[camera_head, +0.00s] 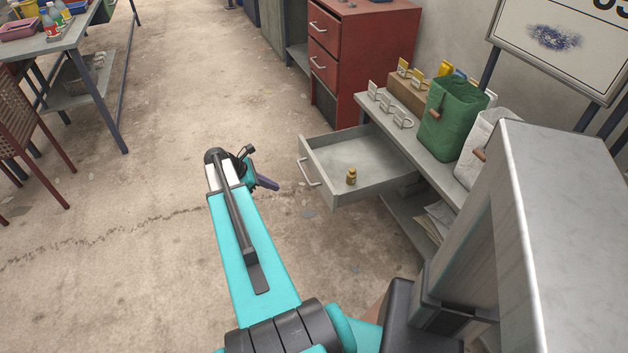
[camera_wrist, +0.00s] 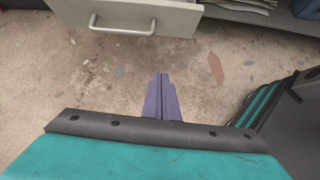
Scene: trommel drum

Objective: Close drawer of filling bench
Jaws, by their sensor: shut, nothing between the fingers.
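The filling bench (camera_head: 384,117) stands at the right in the head view. Its grey drawer (camera_head: 340,190) is pulled out towards the left, with a small brass-coloured piece (camera_head: 351,176) inside. The bar handle (camera_head: 308,173) is on the drawer's front. In the wrist view, the drawer front (camera_wrist: 170,17) and its handle (camera_wrist: 122,30) show at the top. My gripper (camera_head: 268,184) is shut and empty, apart from the drawer, a little left of its handle in the head view. Its purple fingers (camera_wrist: 160,85) lie together over the floor in the wrist view.
On the bench stand a green bag (camera_head: 450,118), a white bag (camera_head: 486,142) and small tagged items (camera_head: 392,108). Papers (camera_head: 438,218) lie on the shelf below. A red cabinet (camera_head: 360,50) stands behind. A table (camera_head: 60,45) is at far left. The floor between is clear.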

